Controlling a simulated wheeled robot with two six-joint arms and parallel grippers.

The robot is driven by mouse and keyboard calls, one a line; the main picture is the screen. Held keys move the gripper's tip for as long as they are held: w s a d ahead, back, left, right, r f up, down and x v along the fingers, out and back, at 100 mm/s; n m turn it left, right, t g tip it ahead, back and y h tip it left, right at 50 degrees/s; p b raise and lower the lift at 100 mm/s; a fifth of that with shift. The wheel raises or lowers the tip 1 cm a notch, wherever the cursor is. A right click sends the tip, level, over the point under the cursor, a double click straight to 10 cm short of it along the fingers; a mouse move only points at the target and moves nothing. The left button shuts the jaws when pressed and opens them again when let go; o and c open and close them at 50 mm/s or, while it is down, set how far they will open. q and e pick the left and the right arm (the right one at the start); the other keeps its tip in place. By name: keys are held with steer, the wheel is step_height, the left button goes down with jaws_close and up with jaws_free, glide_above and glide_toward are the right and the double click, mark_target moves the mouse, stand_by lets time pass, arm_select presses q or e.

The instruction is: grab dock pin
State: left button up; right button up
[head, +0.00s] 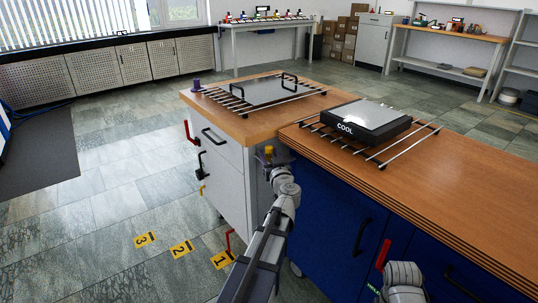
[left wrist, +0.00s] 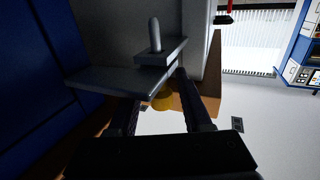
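A small yellow knob (head: 268,150), which looks like the dock pin, is at the near corner of the white cart by the blue bench. My left gripper (head: 273,160) is right at it. In the left wrist view the yellow knob (left wrist: 163,101) shows between the two dark fingers of my left gripper (left wrist: 160,98), partly hidden under a grey bracket. The fingers stand apart, with gaps visible beside the knob. A grey upright peg (left wrist: 154,35) stands on the bracket (left wrist: 150,62) just beyond. My right gripper is not seen; only a part of my right arm shows at lower right.
The white cart (head: 226,178) carries a rack with a flat plate (head: 267,92). The blue bench (head: 320,205) holds a rack with a block marked COOL (head: 362,124). Red levers (head: 383,254) stick out from the fronts. The floor at left is clear, with numbered yellow markers (head: 181,249).

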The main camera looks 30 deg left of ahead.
arm_select(q)
jaws_close()
stand_by(1.2)
